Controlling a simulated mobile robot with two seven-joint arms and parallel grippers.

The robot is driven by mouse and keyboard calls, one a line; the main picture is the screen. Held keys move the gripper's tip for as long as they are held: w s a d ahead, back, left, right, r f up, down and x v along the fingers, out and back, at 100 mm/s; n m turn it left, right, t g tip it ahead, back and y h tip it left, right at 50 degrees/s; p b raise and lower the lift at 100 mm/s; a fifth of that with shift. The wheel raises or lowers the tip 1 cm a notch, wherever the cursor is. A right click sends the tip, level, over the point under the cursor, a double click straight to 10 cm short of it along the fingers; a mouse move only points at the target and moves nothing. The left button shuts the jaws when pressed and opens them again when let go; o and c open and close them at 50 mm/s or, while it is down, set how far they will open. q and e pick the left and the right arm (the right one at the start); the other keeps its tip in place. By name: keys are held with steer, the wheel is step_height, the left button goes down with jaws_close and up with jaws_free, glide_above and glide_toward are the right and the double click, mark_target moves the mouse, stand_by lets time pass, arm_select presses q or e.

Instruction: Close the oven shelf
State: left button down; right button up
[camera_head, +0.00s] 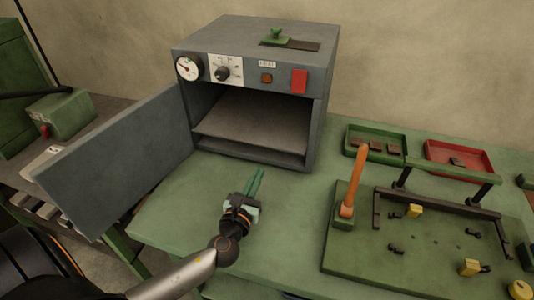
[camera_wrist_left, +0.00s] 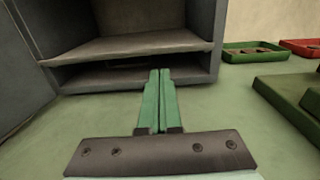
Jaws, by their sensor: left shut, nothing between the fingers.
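The grey oven (camera_head: 258,85) stands at the back of the green table with its door (camera_head: 115,160) swung wide open to the left. Its flat shelf (camera_head: 245,120) lies inside, above a low dark gap, and its front edge shows near the opening. The oven shelf (camera_wrist_left: 130,46) also shows in the left wrist view. My left gripper (camera_head: 257,178) is in front of the oven, shut and empty, with green fingers pointing toward the opening. In the left wrist view its fingertips (camera_wrist_left: 160,72) overlap the lower gap; contact cannot be told. My right gripper is not in view.
A green tray (camera_head: 376,141) and a red tray (camera_head: 459,158) with small brown pieces lie right of the oven. A green fixture board (camera_head: 430,245) with an upright orange handle (camera_head: 354,180) fills the right front. Table space before the oven is clear.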

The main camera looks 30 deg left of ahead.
mark_target(269, 147)
arm_select(q)
steer(key=x, duration=0.8)
steer(key=shift+w+a, duration=0.1)
steer(key=shift+w, duration=0.15)
steer(key=shift+b+x, duration=0.3)
steer(key=shift+x, duration=1.25)
steer(key=shift+a+r, duration=0.1)
steer(key=shift+r, duration=0.15)
